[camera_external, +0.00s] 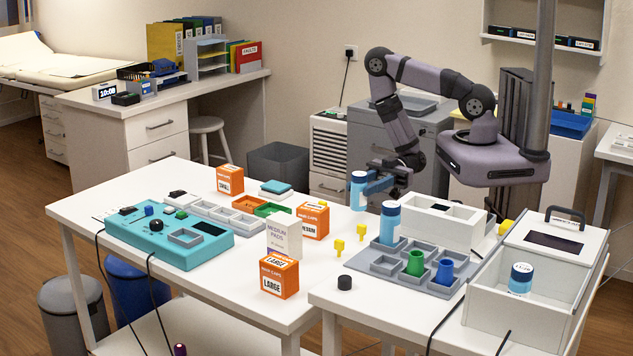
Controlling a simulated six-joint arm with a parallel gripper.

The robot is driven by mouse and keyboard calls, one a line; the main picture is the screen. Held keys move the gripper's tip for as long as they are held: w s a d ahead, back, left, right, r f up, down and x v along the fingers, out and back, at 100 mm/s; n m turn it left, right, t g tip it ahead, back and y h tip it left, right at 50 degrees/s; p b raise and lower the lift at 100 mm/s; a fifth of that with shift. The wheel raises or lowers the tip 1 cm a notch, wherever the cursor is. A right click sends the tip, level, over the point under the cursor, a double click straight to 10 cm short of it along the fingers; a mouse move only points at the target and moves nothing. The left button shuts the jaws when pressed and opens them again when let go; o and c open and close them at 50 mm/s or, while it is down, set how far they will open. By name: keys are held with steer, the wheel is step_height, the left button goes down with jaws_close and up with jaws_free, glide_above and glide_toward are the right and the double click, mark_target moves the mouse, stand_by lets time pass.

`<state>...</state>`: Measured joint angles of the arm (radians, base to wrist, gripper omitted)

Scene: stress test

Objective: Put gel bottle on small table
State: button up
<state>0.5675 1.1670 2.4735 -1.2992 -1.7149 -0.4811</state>
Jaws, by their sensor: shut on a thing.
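My gripper (373,185) is shut on a blue-and-white bottle with a blue cap, which I take as the gel bottle (358,194). The bottle is upright at the far right edge of the long white table (215,281); whether its base touches the tabletop cannot be told. A similar blue bottle (390,224) stands in the grey compartment tray (361,262), and another (520,281) stands in the open white box (497,308). The smaller white table (385,318) at front right carries the tray and box. My fingertips are small and partly hidden by the bottle.
Orange boxes (279,277) and a medium pads box (284,240) stand on the long table, with a teal device (170,241) at left. A green cup (415,263) and a blue cup (445,272) sit in the tray.

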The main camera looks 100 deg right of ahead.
mark_target(363, 201)
steer(key=shift+f+p, duration=0.3)
steer(key=shift+f, duration=1.65)
steer(key=shift+f, duration=0.3)
steer(key=o, duration=1.1)
steer(key=shift+r, duration=0.1)
steer(key=shift+o, duration=0.2)
steer(key=shift+w+d+b+v, duration=0.15)
steer(key=shift+b+v, duration=0.55)
steer(key=shift+v, duration=0.55)
steer(key=shift+w+d+b+v, duration=0.1)
steer(key=shift+b+v, duration=0.55)
steer(key=shift+v, duration=1.8)
steer(key=shift+o, duration=0.5)
steer(key=shift+r, duration=0.15)
